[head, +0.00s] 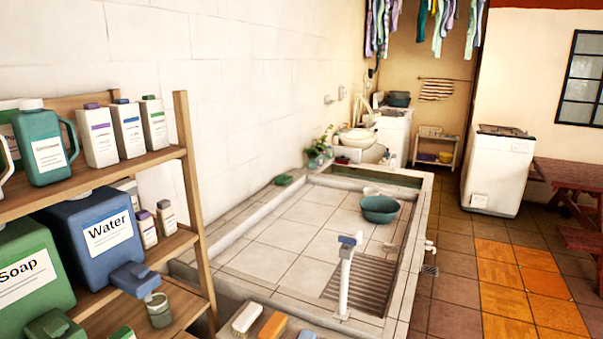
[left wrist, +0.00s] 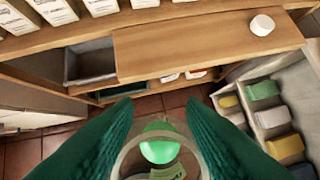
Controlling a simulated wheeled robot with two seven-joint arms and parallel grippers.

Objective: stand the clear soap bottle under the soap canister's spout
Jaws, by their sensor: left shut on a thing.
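The green soap canister (head: 30,285), labelled "Soap", stands at the lower left of the head view on a wooden shelf. Its green spout (head: 55,325) is at the bottom edge, and the space under it is out of frame. In the left wrist view, my left gripper (left wrist: 160,150) is shut on a clear round container, which I take as the clear soap bottle (left wrist: 122,165). Green shows inside it and a pale label shows low down. Its lower part is cut off by the frame. My left gripper is not in the head view, nor is my right gripper.
The blue water canister (head: 95,235) stands right of the soap, with a small grey-green jar (head: 160,314) under its spout. Brushes (head: 247,318) lie by the shelf; they also show in the left wrist view (left wrist: 285,146). A wooden post (head: 196,210) edges the shelf.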

